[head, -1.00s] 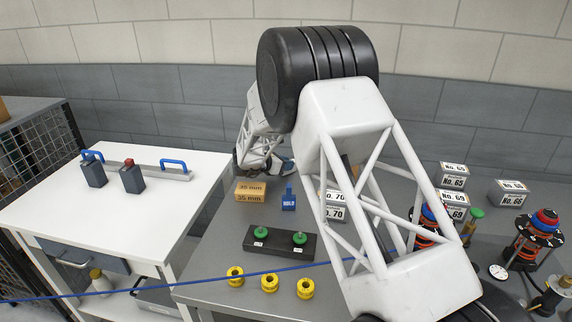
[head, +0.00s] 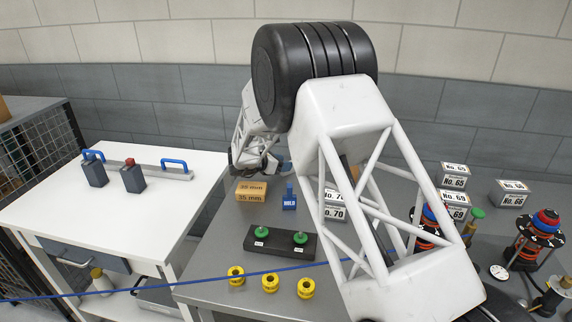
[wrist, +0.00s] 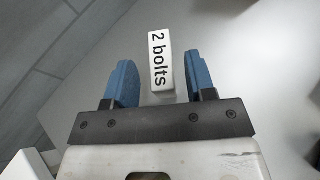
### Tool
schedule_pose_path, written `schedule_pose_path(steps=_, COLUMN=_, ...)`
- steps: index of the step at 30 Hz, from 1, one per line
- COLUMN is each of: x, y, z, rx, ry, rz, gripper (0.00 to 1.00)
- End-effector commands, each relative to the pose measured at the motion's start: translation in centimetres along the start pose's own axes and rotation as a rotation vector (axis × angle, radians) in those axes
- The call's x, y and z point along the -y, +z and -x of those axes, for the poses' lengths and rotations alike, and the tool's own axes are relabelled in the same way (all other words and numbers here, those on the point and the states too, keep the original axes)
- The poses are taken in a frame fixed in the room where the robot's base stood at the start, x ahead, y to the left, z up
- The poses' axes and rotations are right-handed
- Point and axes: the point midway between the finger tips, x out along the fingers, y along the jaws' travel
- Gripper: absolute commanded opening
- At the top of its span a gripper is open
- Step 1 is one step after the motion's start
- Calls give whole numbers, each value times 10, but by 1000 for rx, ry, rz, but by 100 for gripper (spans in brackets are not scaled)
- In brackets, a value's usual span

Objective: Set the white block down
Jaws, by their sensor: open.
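The white block (wrist: 160,48) carries the black text "2 bolts" and shows in the wrist view on a plain grey surface. My gripper (wrist: 162,70) is open, with one blue finger on each side of the block. A gap shows between the block and each finger. The block's far end reaches past the fingertips. Whether its underside touches the surface is hard to tell. In the head view, my gripper (head: 281,165) is small and partly hidden at the back of the grey table, behind the boxes. The white block cannot be made out there.
A tan 35 mm box (head: 251,197), a blue block (head: 289,202) and white No. 70 boxes (head: 335,212) stand near my gripper. A dark fixture with green knobs (head: 281,245) and yellow rings (head: 270,283) lie nearer. A white table (head: 130,215) is at left.

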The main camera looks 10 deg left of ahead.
Motion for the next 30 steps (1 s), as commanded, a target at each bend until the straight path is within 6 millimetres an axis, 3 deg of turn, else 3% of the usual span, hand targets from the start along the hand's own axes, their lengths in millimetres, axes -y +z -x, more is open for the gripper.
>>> schedule_pose_path(steps=15, x=0, y=1, z=79, rx=1, ry=0, rz=-1, gripper=50)
schedule_pose_path(steps=21, x=0, y=0, z=96, rx=2, ry=0, rz=1, gripper=50)
schedule_pose_path(steps=30, x=0, y=0, z=99, rx=1, ry=-2, rz=0, gripper=50)
